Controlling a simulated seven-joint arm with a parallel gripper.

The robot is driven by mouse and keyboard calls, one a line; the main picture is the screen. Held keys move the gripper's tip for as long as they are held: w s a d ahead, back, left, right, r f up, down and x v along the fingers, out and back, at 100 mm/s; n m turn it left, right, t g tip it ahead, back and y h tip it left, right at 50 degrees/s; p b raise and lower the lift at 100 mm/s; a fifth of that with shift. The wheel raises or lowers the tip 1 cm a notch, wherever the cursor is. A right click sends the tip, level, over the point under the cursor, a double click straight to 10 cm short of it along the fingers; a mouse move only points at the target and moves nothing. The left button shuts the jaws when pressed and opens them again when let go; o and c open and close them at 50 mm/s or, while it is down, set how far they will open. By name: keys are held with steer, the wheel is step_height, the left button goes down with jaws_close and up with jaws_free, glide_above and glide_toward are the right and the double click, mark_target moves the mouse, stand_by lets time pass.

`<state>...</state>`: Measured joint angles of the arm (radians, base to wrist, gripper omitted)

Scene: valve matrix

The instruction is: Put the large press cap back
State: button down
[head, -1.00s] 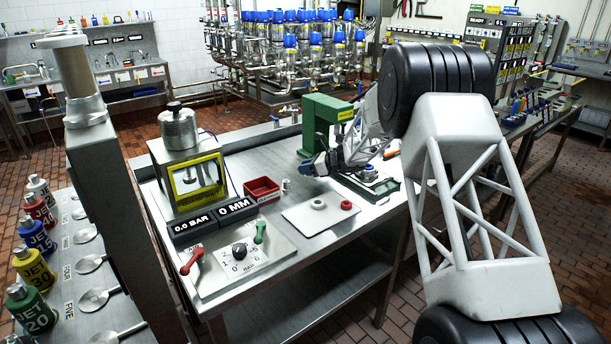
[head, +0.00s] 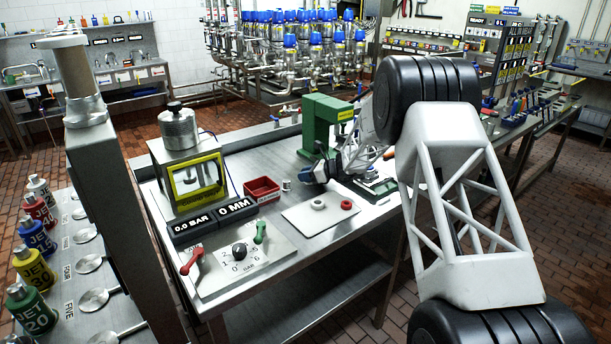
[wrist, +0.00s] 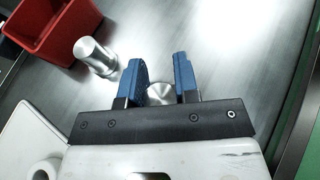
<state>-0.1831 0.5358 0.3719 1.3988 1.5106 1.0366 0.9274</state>
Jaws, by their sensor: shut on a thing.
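My gripper (head: 318,174) is low over the steel bench, just in front of the green press (head: 322,124). In the wrist view its blue fingers (wrist: 160,75) are shut on a round silver piece (wrist: 160,93), seen from its flat top. It looks like the large press cap, but the fingers partly hide it and I see no label. In the head view the held piece is hidden by the gripper. A smaller silver cylinder (wrist: 95,57) lies or stands just left of the fingers, apart from them; it also shows in the head view (head: 286,185).
A red bin (head: 262,189) stands left of the small cylinder. A pale plate (head: 300,222) carries a white ring (head: 318,204) and a red ring (head: 346,204). A dark green tray (head: 386,188) is partly behind my arm.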

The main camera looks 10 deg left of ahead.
steer(key=shift+f, duration=0.1)
stand_by(0.3)
steer(key=c, duration=0.9)
jaws_free()
steer(key=shift+o, duration=0.2)
steer(key=v, duration=1.2)
steer(key=shift+r, duration=0.25)
